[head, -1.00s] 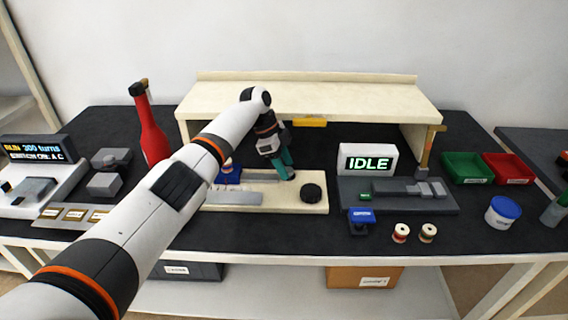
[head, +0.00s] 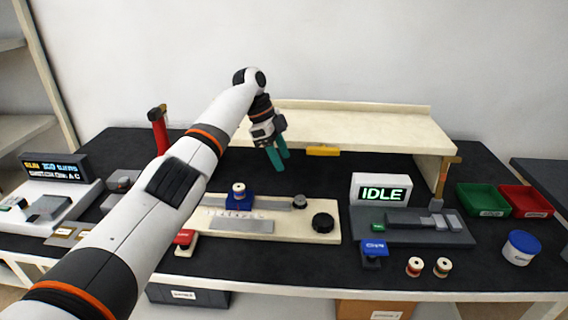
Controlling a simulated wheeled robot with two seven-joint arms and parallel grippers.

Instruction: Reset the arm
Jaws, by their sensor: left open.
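My left arm reaches in from the lower left across the bench. Its gripper (head: 277,164) has teal fingers pointing down, open and empty. It hangs above the black bench top, in front of the cream shelf (head: 360,123) and behind the cream board (head: 290,231). The board carries a blue block with a spool (head: 239,193) on top, grey strips and a black knob (head: 323,222). The gripper is apart from all of these. My right gripper is not in view.
A grey machine with an IDLE display (head: 381,190) stands right of the board. Two spools (head: 414,267), a green bin (head: 483,200), a red bin (head: 526,201) and a blue-lidded tub (head: 521,248) are on the right. A red bottle (head: 160,134) stands behind my arm.

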